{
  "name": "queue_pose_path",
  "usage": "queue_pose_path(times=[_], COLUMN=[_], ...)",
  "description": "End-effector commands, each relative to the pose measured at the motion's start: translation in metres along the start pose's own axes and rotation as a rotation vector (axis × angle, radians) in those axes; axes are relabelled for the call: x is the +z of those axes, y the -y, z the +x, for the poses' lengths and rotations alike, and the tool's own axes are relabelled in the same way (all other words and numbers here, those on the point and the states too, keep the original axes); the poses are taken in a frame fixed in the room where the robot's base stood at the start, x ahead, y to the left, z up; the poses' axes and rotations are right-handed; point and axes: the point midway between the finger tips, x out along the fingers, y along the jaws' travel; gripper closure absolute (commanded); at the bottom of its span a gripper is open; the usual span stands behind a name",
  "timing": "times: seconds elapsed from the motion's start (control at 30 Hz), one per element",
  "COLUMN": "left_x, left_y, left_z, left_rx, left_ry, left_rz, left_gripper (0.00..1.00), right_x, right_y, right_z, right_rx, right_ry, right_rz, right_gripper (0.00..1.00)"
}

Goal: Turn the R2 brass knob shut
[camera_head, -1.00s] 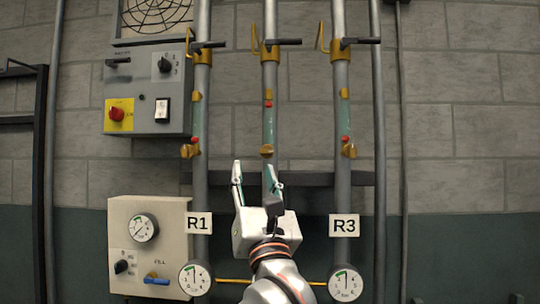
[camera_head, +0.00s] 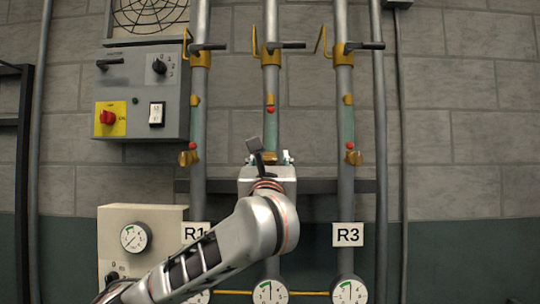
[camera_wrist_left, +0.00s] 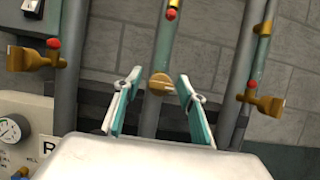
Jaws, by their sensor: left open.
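The R2 brass knob (camera_wrist_left: 160,84) is on the middle pipe and shows in the left wrist view as a round brass piece. It lies between the two teal-padded fingers of my left gripper (camera_wrist_left: 156,100), with gaps on both sides. I cannot tell how far the fingertips are from it in depth. My arm also hides the label of this pipe. My right gripper is not in view.
Similar brass knobs sit on the R1 pipe (camera_head: 189,158) and the R3 pipe (camera_head: 353,157). A dark horizontal rail (camera_head: 320,186) crosses behind the pipes. A grey control box (camera_head: 145,95) is at upper left, a pale gauge box (camera_head: 150,222) at lower left.

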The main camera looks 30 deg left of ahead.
Motion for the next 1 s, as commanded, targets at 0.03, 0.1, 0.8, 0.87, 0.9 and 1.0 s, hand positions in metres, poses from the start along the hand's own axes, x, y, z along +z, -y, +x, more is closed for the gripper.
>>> queue_pose_path(times=[0.03,0.1,0.8,0.87,0.9,1.0], left_x=[0.0006,0.0002,-0.0007,-0.0006,-0.0005,-0.0012], left_y=[-0.0002,-0.0001,0.0006,0.0008,0.0006,0.0012], left_z=[0.005,0.0093,0.0118,0.0117,0.0118,0.0117], left_rx=[0.001,0.0,0.0,0.001,0.004,0.011], left_ry=[-0.001,0.0,-0.001,-0.001,-0.001,-0.003], left_rz=[0.001,0.001,-0.005,-0.01,-0.016,-0.037], left_gripper=[0.6,0.6,0.98,0.98,0.98,0.98], right_x=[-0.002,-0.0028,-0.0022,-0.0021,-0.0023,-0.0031], right_y=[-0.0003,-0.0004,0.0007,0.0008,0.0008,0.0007], right_z=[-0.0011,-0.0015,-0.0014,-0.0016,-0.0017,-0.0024], right_rx=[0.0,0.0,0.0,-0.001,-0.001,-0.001], right_ry=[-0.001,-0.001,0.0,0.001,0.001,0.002], right_rz=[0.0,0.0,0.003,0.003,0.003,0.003], right_gripper=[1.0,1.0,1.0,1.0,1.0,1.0])
